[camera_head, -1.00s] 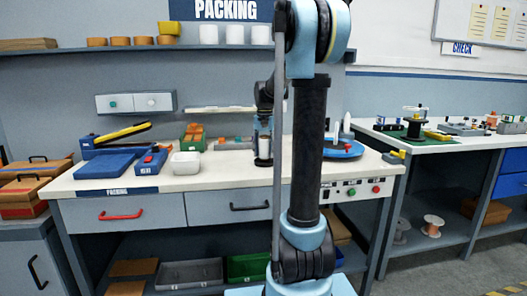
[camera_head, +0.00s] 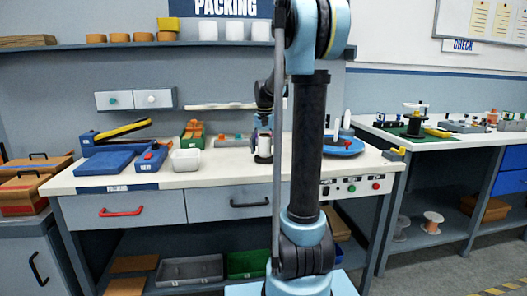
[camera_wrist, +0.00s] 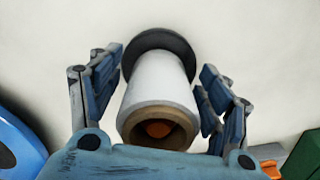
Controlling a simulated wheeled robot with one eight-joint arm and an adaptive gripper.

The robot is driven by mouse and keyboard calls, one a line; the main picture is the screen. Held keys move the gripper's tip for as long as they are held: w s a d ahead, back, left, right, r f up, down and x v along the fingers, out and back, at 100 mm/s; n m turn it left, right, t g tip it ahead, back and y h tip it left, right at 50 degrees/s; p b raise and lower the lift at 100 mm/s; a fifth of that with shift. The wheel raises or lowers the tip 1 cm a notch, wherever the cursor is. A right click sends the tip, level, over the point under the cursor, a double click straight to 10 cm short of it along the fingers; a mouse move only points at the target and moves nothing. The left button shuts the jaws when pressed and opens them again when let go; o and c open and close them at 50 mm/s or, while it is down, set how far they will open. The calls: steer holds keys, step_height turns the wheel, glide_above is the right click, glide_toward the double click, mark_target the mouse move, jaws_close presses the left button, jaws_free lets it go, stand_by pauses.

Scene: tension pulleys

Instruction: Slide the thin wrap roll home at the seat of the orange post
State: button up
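The thin wrap roll (camera_wrist: 160,85) is white with a brown cardboard core. In the wrist view its open end faces me, and the orange post (camera_wrist: 158,129) shows inside the core. Its far end meets the dark round seat (camera_wrist: 165,42), with no clear gap visible. The roll also shows upright on the bench in the head view (camera_head: 264,147). My gripper (camera_wrist: 158,90) is open, its blue fingers on either side of the roll; a gap shows at the left finger, and the right finger is close to the roll.
A blue turntable (camera_head: 346,146) is to the right, partly behind my arm. A shelf (camera_head: 120,47) runs above.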

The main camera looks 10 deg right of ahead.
step_height(320, 180, up, 12)
steer(key=shift+w+f, duration=0.1)
stand_by(0.7)
steer(key=s+f+n, duration=0.1)
steer(key=s+f, duration=0.2)
steer(key=s, duration=0.4)
steer(key=s+f+n+t, duration=0.1)
steer(key=s+f, duration=0.3)
steer(key=s, duration=0.2)
steer(key=s+f+n, duration=0.1)
steer(key=s+f, duration=0.2)
steer(key=s, duration=0.4)
steer(key=s+f+n+t, duration=0.1)
steer(key=s+f, duration=1.3)
steer(key=f, duration=0.2)
steer(key=shift+s+f+n, duration=0.15)
steer(key=shift+f+n, duration=0.1)
steer(key=shift+n, duration=0.15)
